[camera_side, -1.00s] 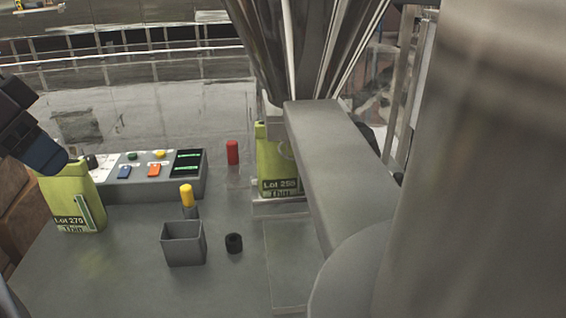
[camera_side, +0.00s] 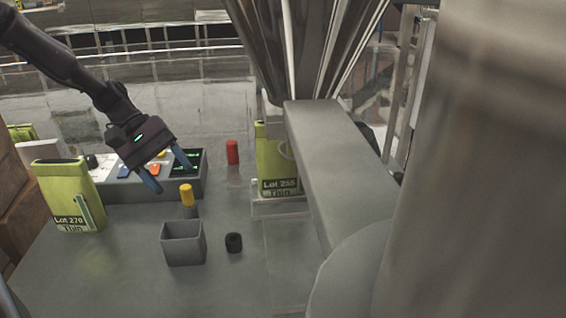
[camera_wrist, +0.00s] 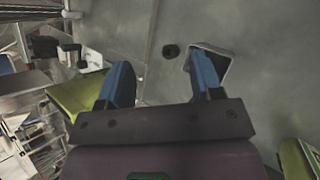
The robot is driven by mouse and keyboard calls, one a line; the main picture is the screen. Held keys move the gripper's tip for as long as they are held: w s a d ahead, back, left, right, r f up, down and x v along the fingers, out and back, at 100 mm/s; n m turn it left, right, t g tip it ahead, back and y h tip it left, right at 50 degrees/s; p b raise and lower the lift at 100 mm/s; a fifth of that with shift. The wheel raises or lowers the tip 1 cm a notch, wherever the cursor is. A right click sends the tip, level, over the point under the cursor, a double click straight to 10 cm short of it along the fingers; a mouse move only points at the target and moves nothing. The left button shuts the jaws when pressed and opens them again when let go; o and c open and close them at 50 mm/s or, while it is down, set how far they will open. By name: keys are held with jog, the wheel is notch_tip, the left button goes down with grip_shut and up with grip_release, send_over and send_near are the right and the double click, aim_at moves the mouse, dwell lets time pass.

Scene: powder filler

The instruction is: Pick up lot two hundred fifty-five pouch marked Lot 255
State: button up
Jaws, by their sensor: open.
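The lime-green pouch marked Lot 255 (camera_side: 268,157) stands upright beneath the metal funnel, on a small clear stand (camera_side: 280,208). The grey filler arm hides part of its right side. My gripper (camera_side: 170,176) is open and empty, left of this pouch and above the control panel area. In the wrist view, my gripper's blue fingers (camera_wrist: 158,70) are spread apart with nothing between them. A green pouch (camera_wrist: 72,98) lies left of the fingers there; its label cannot be read.
A green pouch marked Lot 270 (camera_side: 70,192) stands at the left. A control panel (camera_side: 140,187), a yellow-capped post (camera_side: 187,196), an open grey box (camera_side: 183,244), a black ring (camera_side: 234,243) and a red cylinder (camera_side: 232,152) are between the pouches. The front bench is clear.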

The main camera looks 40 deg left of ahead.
jog(key=w+a+f+n+t+h, duration=0.3)
jog(key=w+f+n+t+h, duration=0.15)
jog(key=w+n, duration=0.45)
jog(key=w+a+r+n+t, duration=0.4)
jog(key=w+r+n+t, duration=0.1)
jog(key=w+n+t, duration=0.15)
send_over(283, 159)
jog(key=a, duration=0.4)
jog(key=shift+f+m, duration=0.35)
jog(key=shift+f, duration=0.2)
grip_shut()
